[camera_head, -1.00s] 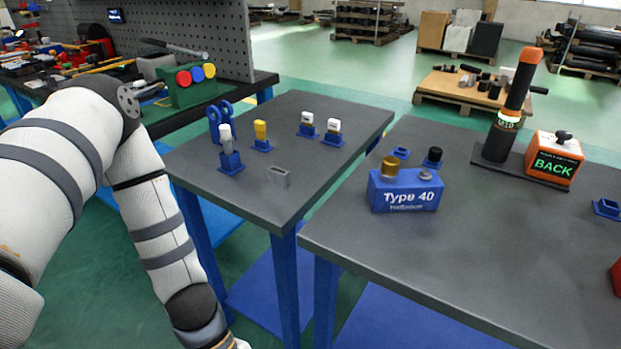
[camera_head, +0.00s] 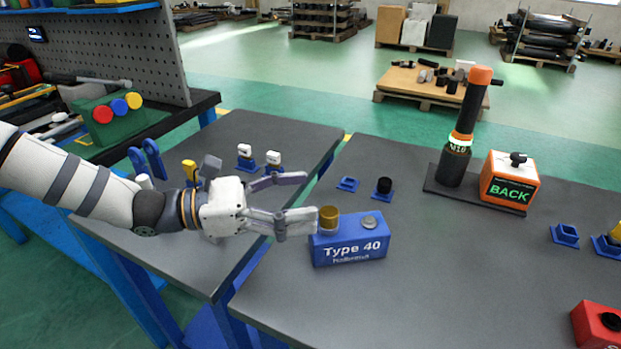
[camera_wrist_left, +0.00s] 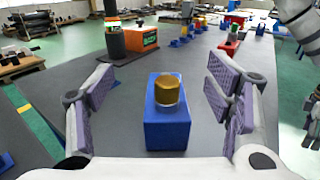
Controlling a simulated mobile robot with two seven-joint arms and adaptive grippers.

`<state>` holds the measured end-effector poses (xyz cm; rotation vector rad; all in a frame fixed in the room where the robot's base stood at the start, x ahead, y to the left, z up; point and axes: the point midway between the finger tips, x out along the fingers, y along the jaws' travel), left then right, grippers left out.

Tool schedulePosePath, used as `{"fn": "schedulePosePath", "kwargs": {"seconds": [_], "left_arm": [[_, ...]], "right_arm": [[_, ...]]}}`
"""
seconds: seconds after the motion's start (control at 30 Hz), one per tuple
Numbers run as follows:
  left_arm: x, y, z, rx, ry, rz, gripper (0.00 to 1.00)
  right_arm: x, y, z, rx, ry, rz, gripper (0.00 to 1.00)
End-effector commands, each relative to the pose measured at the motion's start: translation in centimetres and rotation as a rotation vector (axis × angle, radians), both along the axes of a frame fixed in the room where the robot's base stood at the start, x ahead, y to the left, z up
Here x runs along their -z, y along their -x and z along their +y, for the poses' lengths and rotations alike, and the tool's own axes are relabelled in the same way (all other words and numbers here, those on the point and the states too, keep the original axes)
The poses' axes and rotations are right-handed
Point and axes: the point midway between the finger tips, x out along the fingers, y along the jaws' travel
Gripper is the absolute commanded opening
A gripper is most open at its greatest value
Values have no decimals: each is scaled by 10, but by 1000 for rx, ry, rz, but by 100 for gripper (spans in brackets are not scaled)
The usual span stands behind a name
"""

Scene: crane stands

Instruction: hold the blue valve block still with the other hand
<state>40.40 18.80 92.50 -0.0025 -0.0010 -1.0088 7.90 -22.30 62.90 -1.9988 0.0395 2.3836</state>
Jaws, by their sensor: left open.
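The blue valve block (camera_head: 348,252), marked "Type 40", stands upright on the right-hand grey table. A gold cylinder (camera_head: 328,219) and a low grey knob (camera_head: 370,222) are on its top. My left gripper (camera_head: 303,200) is open at the block's left end, with its fingers pointing right. In the left wrist view, the block (camera_wrist_left: 167,132) and its gold cylinder (camera_wrist_left: 168,89) appear between the spread fingers (camera_wrist_left: 163,92), with a visible gap on each side. My right gripper is not seen in the head view.
Behind the block are an empty blue holder (camera_head: 348,184) and a black cap on a blue stand (camera_head: 383,188). A dark orange-topped post (camera_head: 465,125) and an orange "BACK" box (camera_head: 509,181) stand farther back. A red block (camera_head: 598,328) is at front right. The table front is clear.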

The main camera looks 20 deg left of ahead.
Motion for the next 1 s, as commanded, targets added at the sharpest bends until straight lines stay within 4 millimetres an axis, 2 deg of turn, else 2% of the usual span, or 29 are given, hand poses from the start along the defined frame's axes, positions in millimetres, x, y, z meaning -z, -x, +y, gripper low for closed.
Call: {"fn": "schedulePosePath", "kwargs": {"seconds": [0.33, 0.43, 0.6, 0.8, 1.0], "left_arm": [[93, 2, 0, 1, -4, 26, 73], [86, -12, -24, 7, -4, 14, 73], [83, -30, -51, 5, -6, 10, 73], [81, -39, -64, 2, -5, 8, 73], [80, -39, -64, 1, -3, 6, 73]], "right_arm": [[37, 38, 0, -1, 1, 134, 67], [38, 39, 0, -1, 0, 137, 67], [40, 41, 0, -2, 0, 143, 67], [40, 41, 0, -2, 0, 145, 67], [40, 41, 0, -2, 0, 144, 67]]}}
